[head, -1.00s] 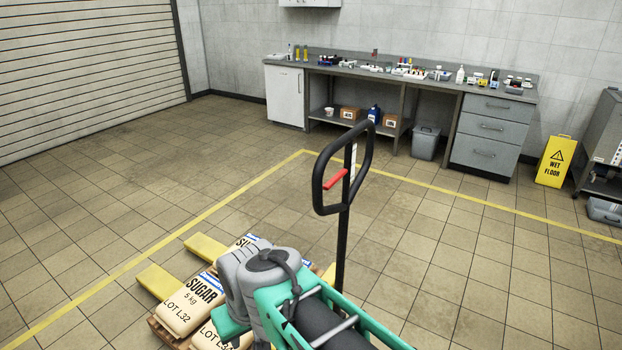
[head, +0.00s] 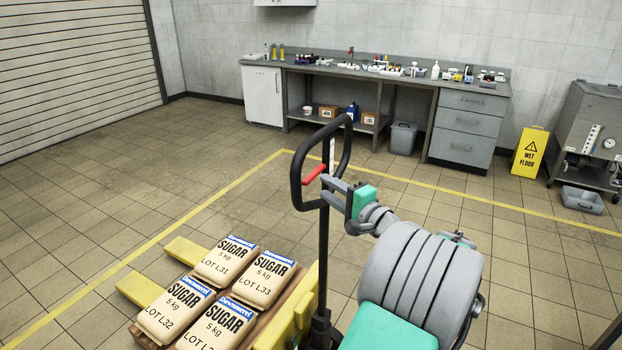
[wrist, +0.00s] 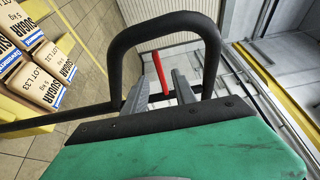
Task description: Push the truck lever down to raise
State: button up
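The pallet truck's black loop handle (head: 295,178) stands upright on its shaft (head: 323,260). A short red lever (head: 314,174) sticks out inside the loop, slanting up to the right. My gripper (head: 323,190) is at the right side of the loop, its fingers pointing left, close to the lever. In the wrist view the two grey fingers of my gripper (wrist: 160,88) are apart, with the red lever (wrist: 160,74) showing in the gap between them, inside the handle (wrist: 165,22). The lever does not look gripped; whether a finger touches it I cannot tell.
Sugar bags (head: 228,259) lie on a wooden pallet (head: 146,340) over the truck's yellow forks (head: 140,290). A workbench (head: 345,72) stands at the back wall, with a wet floor sign (head: 530,152) and a steel machine (head: 594,125) to the right. The left floor is clear.

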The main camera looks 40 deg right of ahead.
aim_at(313, 179)
jog(key=w+p, duration=0.1)
jog(key=w, duration=0.6)
jog(key=shift+w+d, duration=0.1)
jog(key=shift+w, duration=0.15)
jog(key=shift+c, duration=0.5)
grip_shut()
dwell(0.5)
